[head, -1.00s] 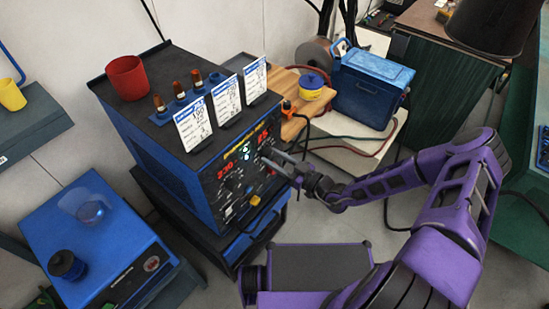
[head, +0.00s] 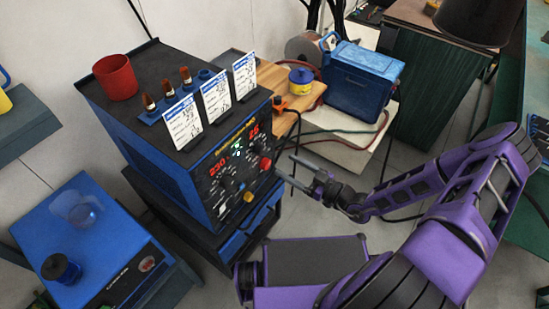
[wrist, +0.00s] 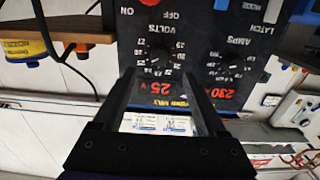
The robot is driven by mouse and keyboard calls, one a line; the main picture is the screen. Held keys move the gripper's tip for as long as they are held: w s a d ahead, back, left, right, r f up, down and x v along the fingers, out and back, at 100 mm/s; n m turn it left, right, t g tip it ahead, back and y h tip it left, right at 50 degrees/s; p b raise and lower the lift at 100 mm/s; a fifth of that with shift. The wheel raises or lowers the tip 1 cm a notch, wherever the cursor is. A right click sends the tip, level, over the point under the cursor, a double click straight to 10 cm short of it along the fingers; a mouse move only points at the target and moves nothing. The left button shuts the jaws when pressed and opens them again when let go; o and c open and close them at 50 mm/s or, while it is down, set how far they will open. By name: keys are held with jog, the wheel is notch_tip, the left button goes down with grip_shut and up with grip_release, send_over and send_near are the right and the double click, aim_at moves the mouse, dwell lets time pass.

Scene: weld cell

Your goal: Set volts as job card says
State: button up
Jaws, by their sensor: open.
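The blue and black welding power source (head: 165,158) stands left of centre in the head view, its panel facing my gripper. In the wrist view, upside down, its dark VOLTS dial (wrist: 157,58) has numbers around it. The red volts display (wrist: 172,88) reads 25; the amps display (wrist: 222,93) reads 230. Three white job cards (head: 183,124) (head: 215,97) (head: 244,76) stand on top; their writing is too small to read. My gripper (head: 284,168) is open and empty, in front of the panel's right side and apart from it. The VOLTS dial shows between its fingers (wrist: 158,76).
The AMPS dial (wrist: 222,62) is beside the VOLTS dial. A red button (head: 265,163) and a yellow connector (head: 249,197) stick out of the panel. A red cup (head: 115,78) stands on top. A blue cooler (head: 362,78) and yellow tub (head: 301,82) are behind my arm.

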jog(key=v, duration=0.8)
jog(key=shift+s+d, duration=0.2)
jog(key=shift+d, duration=0.05)
